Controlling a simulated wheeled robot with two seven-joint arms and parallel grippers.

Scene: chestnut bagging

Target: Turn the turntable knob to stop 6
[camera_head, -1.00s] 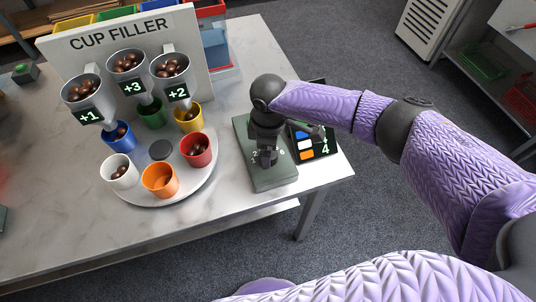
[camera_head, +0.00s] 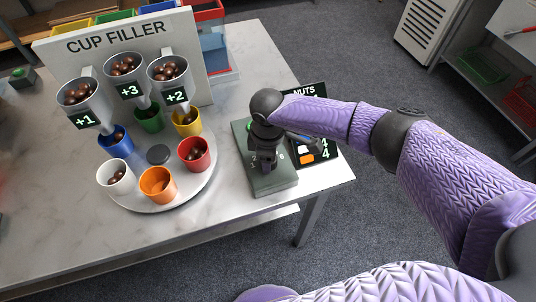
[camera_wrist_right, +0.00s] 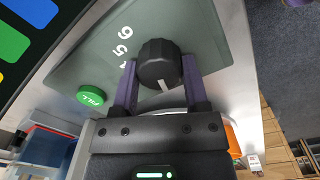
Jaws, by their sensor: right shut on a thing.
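The turntable knob (camera_wrist_right: 158,65) is black and round with a white pointer line, on a grey-green control plate (camera_wrist_right: 95,55). In the right wrist view the pointer line faces toward my gripper, away from the printed 6 and 5. My right gripper (camera_wrist_right: 160,80) is shut on the knob, one finger on each side. In the head view my right gripper (camera_head: 264,160) hides the knob above the control plate (camera_head: 272,184). The white turntable (camera_head: 190,184) carries white, orange, red, yellow, green and blue cups. My left gripper is not in view.
A green FILL button (camera_wrist_right: 91,95) sits on the plate near a finger. A dark NUTS display (camera_head: 320,150) stands beside the plate. The CUP FILLER panel (camera_head: 120,38) has three nut funnels over the back cups. The table's left front (camera_head: 50,215) is clear.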

